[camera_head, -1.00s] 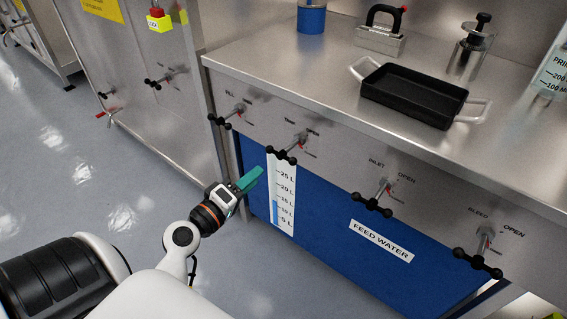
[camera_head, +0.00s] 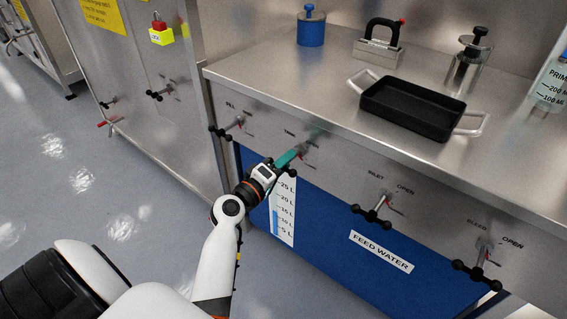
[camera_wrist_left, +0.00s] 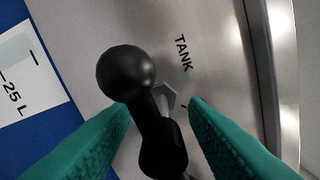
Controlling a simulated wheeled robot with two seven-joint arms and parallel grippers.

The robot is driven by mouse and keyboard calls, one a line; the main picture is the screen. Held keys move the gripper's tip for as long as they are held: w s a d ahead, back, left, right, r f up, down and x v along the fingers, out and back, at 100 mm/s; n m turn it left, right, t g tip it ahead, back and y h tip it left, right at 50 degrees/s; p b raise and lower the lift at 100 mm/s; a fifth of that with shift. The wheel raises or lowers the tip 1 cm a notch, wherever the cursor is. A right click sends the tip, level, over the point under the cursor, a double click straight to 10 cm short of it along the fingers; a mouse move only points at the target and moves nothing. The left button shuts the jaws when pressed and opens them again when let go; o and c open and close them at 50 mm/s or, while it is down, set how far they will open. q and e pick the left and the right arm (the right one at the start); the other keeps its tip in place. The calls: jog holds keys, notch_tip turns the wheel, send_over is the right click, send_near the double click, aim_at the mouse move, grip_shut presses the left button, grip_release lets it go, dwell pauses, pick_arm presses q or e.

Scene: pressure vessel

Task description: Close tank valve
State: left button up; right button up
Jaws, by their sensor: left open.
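The tank valve is on the steel panel under the counter, below the word TANK; my left gripper covers most of it in the head view. In the left wrist view its black ball-ended handle (camera_wrist_left: 150,115) fills the middle. My left gripper (camera_head: 300,152) is at this valve. Its teal fingers show in the left wrist view (camera_wrist_left: 160,125), open, one on each side of the handle. I cannot tell whether they touch it. My right gripper is not in view.
Similar valves stand beside it: fill (camera_head: 228,127) to the left, inlet (camera_head: 373,212) and bleed (camera_head: 478,264) to the right. The counter edge (camera_head: 330,125) runs just above. A black tray (camera_head: 412,108) is on top. The floor at left is clear.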

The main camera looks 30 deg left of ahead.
pick_arm(q)
grip_shut()
dwell(0.3)
grip_release()
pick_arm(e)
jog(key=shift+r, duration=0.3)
pick_arm(q)
jog(key=shift+s, duration=0.1)
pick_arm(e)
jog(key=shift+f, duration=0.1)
